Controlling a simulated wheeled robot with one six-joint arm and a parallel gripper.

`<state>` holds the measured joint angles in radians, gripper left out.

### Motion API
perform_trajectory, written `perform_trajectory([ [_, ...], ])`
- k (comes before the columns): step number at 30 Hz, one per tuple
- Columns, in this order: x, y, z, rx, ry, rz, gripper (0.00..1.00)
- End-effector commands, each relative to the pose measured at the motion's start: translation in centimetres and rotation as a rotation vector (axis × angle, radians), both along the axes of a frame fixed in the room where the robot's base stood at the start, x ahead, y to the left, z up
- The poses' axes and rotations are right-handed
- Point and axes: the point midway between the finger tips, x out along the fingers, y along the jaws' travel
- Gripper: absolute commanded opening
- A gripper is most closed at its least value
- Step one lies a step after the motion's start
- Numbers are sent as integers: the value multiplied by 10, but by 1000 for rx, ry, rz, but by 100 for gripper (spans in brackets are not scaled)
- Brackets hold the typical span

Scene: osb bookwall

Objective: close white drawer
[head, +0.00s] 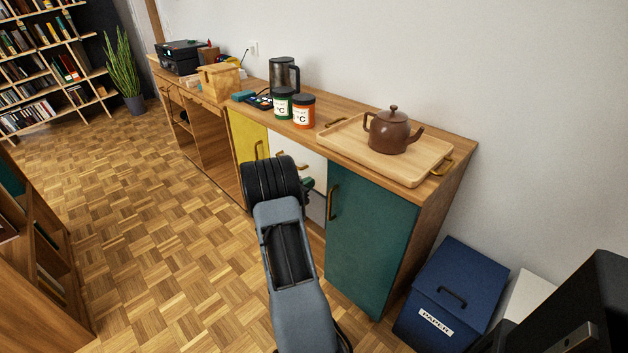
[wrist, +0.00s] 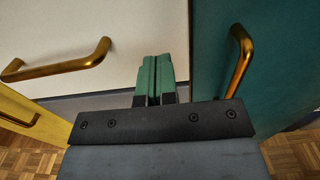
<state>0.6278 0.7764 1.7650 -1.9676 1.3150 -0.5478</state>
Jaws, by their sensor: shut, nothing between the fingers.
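The white drawer front (head: 312,160) sits between a yellow door (head: 247,140) and a teal door (head: 368,235) in the long wooden sideboard. My arm hides part of it, and I cannot tell how far it stands out. In the wrist view the white front (wrist: 150,25) fills the upper left, with a brass handle (wrist: 62,67) left of my fingers. My gripper (head: 308,184) is in front of the white section. Its green fingers, also in the wrist view (wrist: 152,70), are pressed together and empty, pointing at the white front. I cannot tell whether they touch it.
The teal door's brass handle (wrist: 240,60) is close on the right of my fingers. On the sideboard top stand a tray (head: 345,145) with a brown teapot (head: 390,131), and green and orange canisters. A blue paper bin (head: 450,295) is at right. Parquet floor is clear at left.

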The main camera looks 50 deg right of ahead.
Motion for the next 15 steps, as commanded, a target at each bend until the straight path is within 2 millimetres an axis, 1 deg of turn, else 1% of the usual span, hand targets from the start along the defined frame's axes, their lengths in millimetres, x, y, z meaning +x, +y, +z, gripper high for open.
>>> perform_trajectory([
  [1,3,13,1,1,2,6,0],
  [6,10,49,0,2,3,7,0],
  [12,14,82,0,1,2,5,0],
  [15,16,92,-1,2,2,4,0],
])
